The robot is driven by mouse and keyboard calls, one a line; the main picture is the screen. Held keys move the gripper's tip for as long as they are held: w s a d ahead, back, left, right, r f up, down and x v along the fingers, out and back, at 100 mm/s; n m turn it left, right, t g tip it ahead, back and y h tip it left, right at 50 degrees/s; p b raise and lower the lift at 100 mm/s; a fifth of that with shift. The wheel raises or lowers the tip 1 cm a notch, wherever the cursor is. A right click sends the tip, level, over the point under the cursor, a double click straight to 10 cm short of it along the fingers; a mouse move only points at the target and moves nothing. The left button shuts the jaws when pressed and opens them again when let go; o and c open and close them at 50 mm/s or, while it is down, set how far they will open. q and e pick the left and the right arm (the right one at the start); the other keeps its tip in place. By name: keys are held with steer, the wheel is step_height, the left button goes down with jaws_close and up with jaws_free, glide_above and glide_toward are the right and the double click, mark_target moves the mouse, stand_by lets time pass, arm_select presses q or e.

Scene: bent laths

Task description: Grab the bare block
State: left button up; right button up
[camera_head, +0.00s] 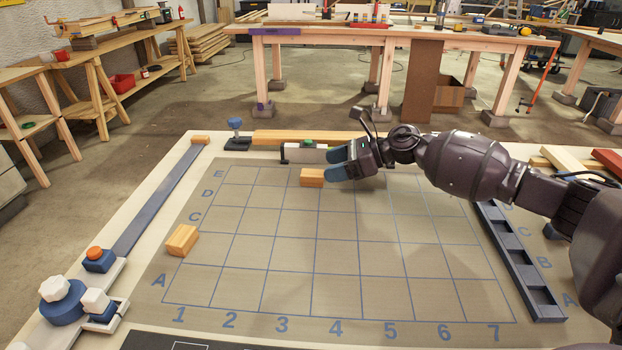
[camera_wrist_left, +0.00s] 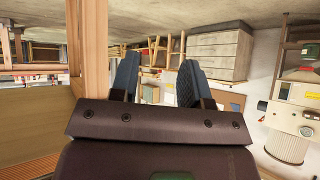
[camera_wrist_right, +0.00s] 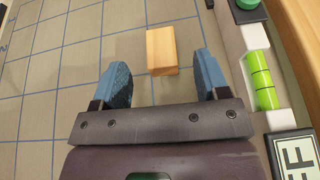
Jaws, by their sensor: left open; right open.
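A plain wooden block (camera_head: 312,177) lies on the gridded mat (camera_head: 290,255) in row E. My right gripper (camera_head: 334,164) is open just to its right in the head view. In the right wrist view the block (camera_wrist_right: 160,47) lies ahead of the open fingers (camera_wrist_right: 162,72), lined up with the gap between them. A second wooden block (camera_head: 182,241) lies at the mat's left edge, around row B. Neither block shows a clear marking, so I cannot tell which one is meant as bare. My left gripper (camera_wrist_left: 157,70) is open and empty, away from the mat.
A spirit level (camera_head: 306,153) with a green vial (camera_wrist_right: 262,78) lies behind the mat, close beside the right gripper. A slotted dark rail (camera_head: 518,262) borders the mat's right side. Blue and white knobs (camera_head: 62,300) stand at the front left. The mat's middle is clear.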

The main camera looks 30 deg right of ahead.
mark_target(305, 172)
steer(key=b+x, duration=0.1)
steer(key=x, duration=0.3)
steer(key=shift+w+a+f, duration=0.1)
steer(key=shift+a+f, duration=0.05)
steer(key=shift+f, duration=0.05)
steer(key=shift+w+a, duration=0.3)
steer(key=shift+a, duration=0.05)
steer(key=shift+c, duration=0.5)
steer(key=c, duration=0.9)
steer(key=shift+r, duration=0.1)
